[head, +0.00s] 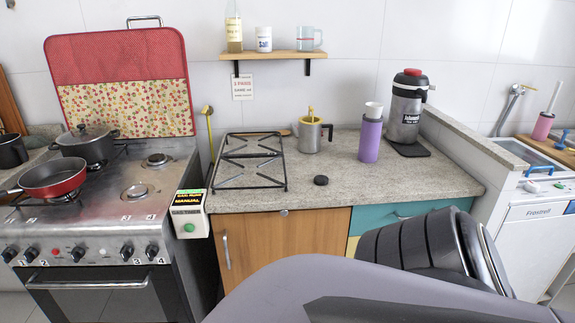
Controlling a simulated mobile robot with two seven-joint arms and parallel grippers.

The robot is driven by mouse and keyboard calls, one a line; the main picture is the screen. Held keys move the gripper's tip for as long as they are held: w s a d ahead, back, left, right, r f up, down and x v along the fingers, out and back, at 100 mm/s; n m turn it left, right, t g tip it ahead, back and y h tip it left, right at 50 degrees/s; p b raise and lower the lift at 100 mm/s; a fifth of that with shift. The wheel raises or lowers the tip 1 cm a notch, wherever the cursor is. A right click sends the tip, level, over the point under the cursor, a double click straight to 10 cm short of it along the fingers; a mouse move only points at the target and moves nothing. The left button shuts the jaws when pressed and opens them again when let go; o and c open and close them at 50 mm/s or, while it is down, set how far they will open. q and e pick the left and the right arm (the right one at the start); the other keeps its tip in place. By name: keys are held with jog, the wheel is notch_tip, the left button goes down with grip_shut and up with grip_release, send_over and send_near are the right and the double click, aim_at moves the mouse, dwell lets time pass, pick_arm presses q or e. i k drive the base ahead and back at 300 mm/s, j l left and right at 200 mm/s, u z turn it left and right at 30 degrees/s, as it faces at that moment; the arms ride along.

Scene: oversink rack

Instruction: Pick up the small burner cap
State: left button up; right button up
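A small black round disc, which looks like the small burner cap (321,180), lies flat on the speckled stone counter (400,185) near its front edge. It is just right of a loose black pan-support grate (250,161) and is apart from it. Nothing touches or covers the cap. A large grey and black part of my own arm fills the bottom right, in front of the cabinets. Neither of my grippers shows in the head view.
A steel jug (310,135), a purple bottle (370,140) and a large steel flask (405,110) stand behind the cap. The stove (100,215) at left holds a red pan (52,178) and a dark pot (86,143). A shelf (275,54) hangs above. Counter right of the cap is clear.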

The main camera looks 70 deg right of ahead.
aim_at(321, 181)
jog(key=z, duration=2.35)
jog(key=i+z, duration=0.55)
jog(key=z, duration=0.15)
